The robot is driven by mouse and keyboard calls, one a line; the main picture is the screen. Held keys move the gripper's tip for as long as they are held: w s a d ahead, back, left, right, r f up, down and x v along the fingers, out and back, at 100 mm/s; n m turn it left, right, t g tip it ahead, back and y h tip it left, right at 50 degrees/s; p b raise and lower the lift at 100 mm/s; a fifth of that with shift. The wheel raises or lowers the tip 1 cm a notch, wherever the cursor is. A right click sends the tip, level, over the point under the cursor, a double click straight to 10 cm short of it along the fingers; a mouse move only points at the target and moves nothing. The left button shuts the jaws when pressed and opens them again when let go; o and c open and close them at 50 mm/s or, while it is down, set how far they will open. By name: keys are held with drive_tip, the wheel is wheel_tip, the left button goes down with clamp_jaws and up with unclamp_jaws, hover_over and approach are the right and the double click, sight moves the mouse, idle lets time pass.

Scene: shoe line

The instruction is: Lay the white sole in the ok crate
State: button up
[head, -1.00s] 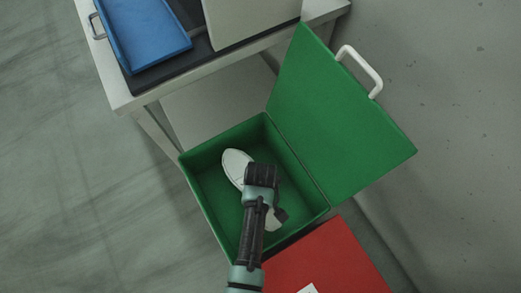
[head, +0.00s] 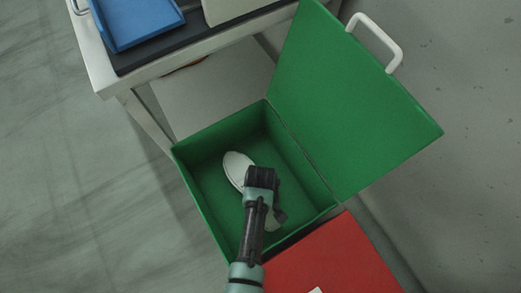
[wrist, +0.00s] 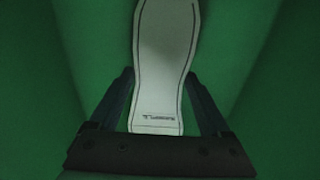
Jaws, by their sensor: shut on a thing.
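The white sole (head: 236,166) is inside the open green crate (head: 222,131), tilted across it in the head view. My gripper (head: 259,178) reaches down into the crate and covers the sole's middle. In the wrist view my gripper (wrist: 159,80) has one finger on each side of the sole (wrist: 163,60) and is shut on it. The sole's small dark print faces the wrist camera. I cannot tell whether the sole touches the crate floor. No label shows on the green crate.
The green lid (head: 345,100) stands open to the right, with a white handle (head: 392,50). A red crate (head: 335,262) sits beside the green one, near the bottom. A table (head: 128,80) with a blue tray (head: 135,22) stands at the upper left.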

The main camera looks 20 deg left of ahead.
drive_tip(key=shift+f, duration=0.35)
drive_tip(key=o, duration=1.4)
drive_tip(key=shift+o, duration=0.2)
wheel_tip(320, 180, up, 13)
drive_tip(key=p, duration=0.4)
